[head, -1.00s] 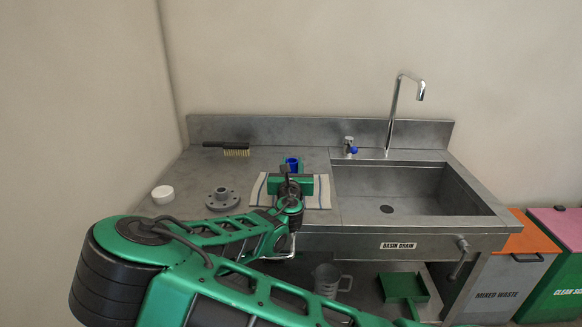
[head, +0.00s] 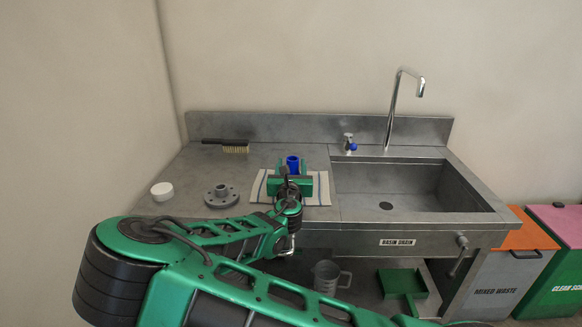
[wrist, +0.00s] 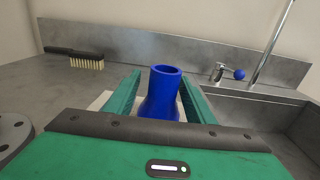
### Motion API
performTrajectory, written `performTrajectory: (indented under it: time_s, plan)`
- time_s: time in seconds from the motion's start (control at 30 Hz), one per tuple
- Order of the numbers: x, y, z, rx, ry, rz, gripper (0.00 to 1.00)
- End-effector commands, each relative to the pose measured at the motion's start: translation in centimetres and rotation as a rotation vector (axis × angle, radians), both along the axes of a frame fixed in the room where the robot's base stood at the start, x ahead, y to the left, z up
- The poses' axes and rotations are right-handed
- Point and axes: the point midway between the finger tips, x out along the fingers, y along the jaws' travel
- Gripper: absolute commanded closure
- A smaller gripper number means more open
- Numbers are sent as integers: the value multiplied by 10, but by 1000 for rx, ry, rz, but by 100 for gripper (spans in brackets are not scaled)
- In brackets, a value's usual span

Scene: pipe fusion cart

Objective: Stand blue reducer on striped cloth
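The blue reducer (head: 292,162) stands upright, narrow end up, at the striped cloth (head: 319,192) on the counter. In the wrist view the reducer (wrist: 163,95) rises between the two green fingers of my gripper (wrist: 160,98), its wider lower part partly hidden by the gripper body. The fingers are spread on either side of it, with a gap visible at the left finger. In the head view my gripper (head: 291,170) hides the reducer's base, so its contact with the cloth cannot be seen.
A grey flange (head: 221,195) and a white cap (head: 162,191) lie left of the cloth. A brush (head: 234,148) lies at the back. The basin (head: 420,190), tap (head: 391,110) and blue-handled valve (head: 349,143) are to the right. The back-left counter is mostly free.

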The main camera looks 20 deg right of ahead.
Motion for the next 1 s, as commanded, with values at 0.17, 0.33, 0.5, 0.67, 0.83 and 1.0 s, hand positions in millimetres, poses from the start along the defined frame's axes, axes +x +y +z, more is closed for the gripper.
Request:
performTrajectory:
  time_s: [0.17, 0.33, 0.5, 0.67, 0.83, 1.0]
  plan:
    - [0, 0, 4, 0, -3, 1, 51]
    - [-7, 4, 14, -1, -3, 3, 51]
    - [-40, 15, 14, -3, -2, 4, 51]
    - [-71, 25, 14, -2, -3, 4, 51]
    - [-97, 33, 15, -2, -4, 4, 51]
    - [-110, 37, 15, -2, -6, 2, 51]
